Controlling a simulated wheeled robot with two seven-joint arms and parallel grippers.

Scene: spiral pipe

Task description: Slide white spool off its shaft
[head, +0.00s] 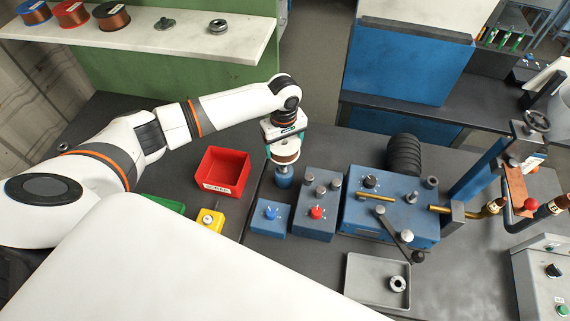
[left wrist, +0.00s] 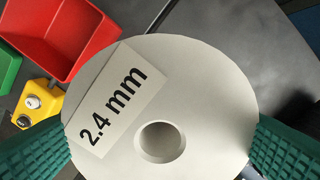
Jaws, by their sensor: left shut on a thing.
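The white spool (head: 287,157), wound with copper-coloured wire, is held at the end of my left arm, above a blue upright post (head: 283,178) on the bench. My left gripper (head: 284,149) is shut on the spool. In the left wrist view the white flange of the spool (left wrist: 205,85) fills the middle, with a "2.4 mm" label and a round centre hole. Green ridged fingers press its rim from both sides. No shaft end sticks out of the hole, and I cannot tell whether the shaft is still inside the spool. My right gripper is not in view.
A red bin (head: 222,171) and a yellow button box (head: 209,221) stand left of the post. Blue control boxes (head: 317,204) and a blue winding machine (head: 390,208) stand right. A grey tray (head: 365,284) lies in front. More spools (head: 110,16) sit on the shelf (head: 180,38).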

